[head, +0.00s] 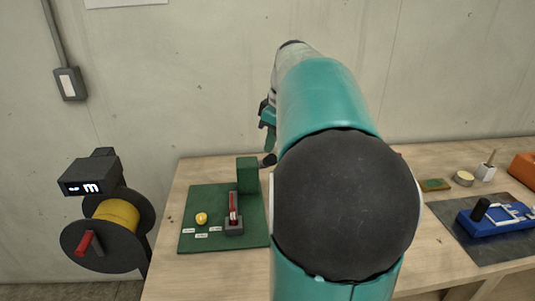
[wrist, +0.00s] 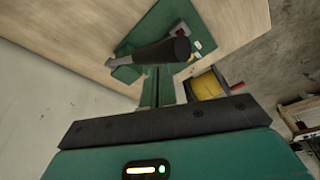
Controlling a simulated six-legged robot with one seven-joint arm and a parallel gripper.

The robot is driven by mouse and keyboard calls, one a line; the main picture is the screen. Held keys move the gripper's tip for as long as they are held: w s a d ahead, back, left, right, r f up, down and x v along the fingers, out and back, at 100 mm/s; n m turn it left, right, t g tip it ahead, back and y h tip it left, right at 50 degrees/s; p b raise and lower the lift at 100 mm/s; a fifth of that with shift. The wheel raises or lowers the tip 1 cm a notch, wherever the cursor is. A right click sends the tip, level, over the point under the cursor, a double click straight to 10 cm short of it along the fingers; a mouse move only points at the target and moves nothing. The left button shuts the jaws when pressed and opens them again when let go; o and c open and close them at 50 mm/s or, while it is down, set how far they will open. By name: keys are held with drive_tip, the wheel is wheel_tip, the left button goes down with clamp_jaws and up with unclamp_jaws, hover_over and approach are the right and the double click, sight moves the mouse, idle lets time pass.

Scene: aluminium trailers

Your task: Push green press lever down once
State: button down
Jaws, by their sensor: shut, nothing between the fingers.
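The green press (head: 247,174) stands at the back of a green board on the bench. A dark lever grip (head: 268,160) shows right of the press, partly hidden behind my arm. In the wrist view the lever's black grip (wrist: 160,52) lies across the view just past my fingertips. My gripper (head: 269,142) is shut and empty, pointing down just above the grip. In the wrist view the closed green fingers (wrist: 157,70) end close to the grip; I cannot tell whether they touch.
A red-handled lever on a grey base (head: 234,217) and a yellow knob (head: 201,218) sit on the green board (head: 205,198). A yellow spool (head: 117,215) stands left of the bench. A blue fixture (head: 490,220) lies on a dark mat at right.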

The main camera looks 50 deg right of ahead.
drive_tip(key=s+d+x, duration=0.1)
drive_tip(key=s+x, duration=0.2)
drive_tip(key=x, duration=1)
drive_tip(key=shift+f, duration=0.55)
idle(1.3)
drive_tip(key=shift+w+a+r+v, duration=0.2)
drive_tip(key=shift+w+v, duration=0.4)
drive_tip(key=shift+v, duration=2.05)
drive_tip(key=shift+w+a+r+v, duration=0.1)
drive_tip(key=shift+w+a+v, duration=0.35)
drive_tip(key=shift+v, duration=2.2)
drive_tip(key=shift+w+a+r+v, duration=0.15)
drive_tip(key=shift+w+v, duration=0.6)
drive_tip(key=shift+v, duration=1.9)
drive_tip(key=shift+d, duration=0.15)
drive_tip(key=a+f+m+t+h, duration=0.1)
drive_tip(key=a+f+m, duration=0.15)
drive_tip(key=a, duration=1.55)
drive_tip(key=s+a+f+t, duration=0.1)
drive_tip(key=s+a+f, duration=0.3)
drive_tip(key=a, duration=0.3)
drive_tip(key=s+a+f+m+t, duration=0.1)
drive_tip(key=s+a+f, duration=0.4)
drive_tip(key=a+f, duration=0.1)
drive_tip(key=shift+a, duration=0.65)
